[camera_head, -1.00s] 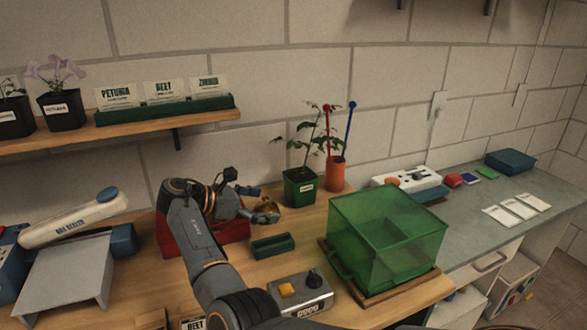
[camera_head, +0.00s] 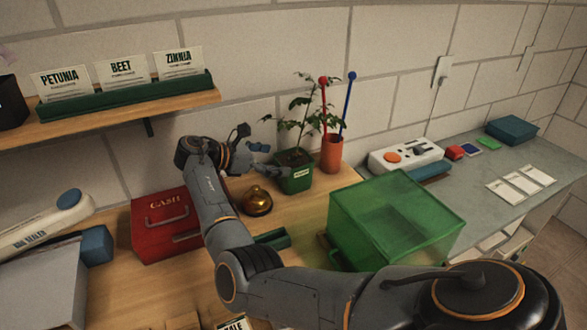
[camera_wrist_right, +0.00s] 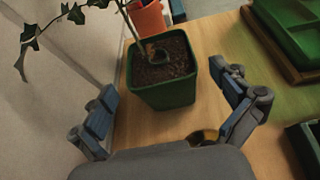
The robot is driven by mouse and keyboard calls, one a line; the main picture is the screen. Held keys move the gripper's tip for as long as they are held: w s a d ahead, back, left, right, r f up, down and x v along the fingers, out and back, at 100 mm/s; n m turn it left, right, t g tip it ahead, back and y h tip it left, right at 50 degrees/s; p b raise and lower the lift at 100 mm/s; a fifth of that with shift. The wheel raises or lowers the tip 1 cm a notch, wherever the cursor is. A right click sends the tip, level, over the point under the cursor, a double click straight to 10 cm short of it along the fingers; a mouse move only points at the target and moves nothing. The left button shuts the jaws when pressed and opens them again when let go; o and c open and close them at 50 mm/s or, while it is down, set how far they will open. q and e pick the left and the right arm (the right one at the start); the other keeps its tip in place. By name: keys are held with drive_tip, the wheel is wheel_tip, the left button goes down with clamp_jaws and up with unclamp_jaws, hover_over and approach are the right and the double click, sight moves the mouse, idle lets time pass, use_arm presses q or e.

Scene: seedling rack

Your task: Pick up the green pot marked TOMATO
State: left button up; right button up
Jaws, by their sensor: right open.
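The green pot (camera_head: 295,181) holds dark soil and a leafy seedling and stands upright at the back of the wooden counter by the wall. Its small white label is too small to read. In the right wrist view the pot (camera_wrist_right: 165,92) sits between the open fingers, ahead of the palm, with a gap on both sides. My right gripper (camera_head: 256,140) is open and empty, just left of the pot in the head view; it also shows in the right wrist view (camera_wrist_right: 170,105). My left gripper is not in view.
An orange pot (camera_head: 331,155) with red and blue sticks stands right behind the green pot. A brass bell (camera_head: 257,202), a red cash box (camera_head: 163,229) and a green translucent box (camera_head: 392,226) stand nearby. A seed packet shelf (camera_head: 120,115) hangs at left.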

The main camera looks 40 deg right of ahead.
sight(289, 159)
drive_tip(key=shift+s+d+f, duration=0.1)
drive_tip(key=shift+d+f, duration=0.2)
drive_tip(key=shift+d, duration=0.35)
drive_tip(key=p+x, duration=0.1)
drive_tip(key=x, duration=0.3)
drive_tip(key=shift+s+d+r, duration=0.1)
drive_tip(key=shift+s+d, duration=0.05)
drive_tip(key=shift+d+f, duration=0.2)
drive_tip(key=shift+d, duration=0.25)
drive_tip(key=shift+a, duration=0.1)
drive_tip(key=c, duration=1.4)
drive_tip(key=shift+r, duration=0.1)
drive_tip(key=shift+c, duration=0.6)
drive_tip(key=shift+p, duration=0.35)
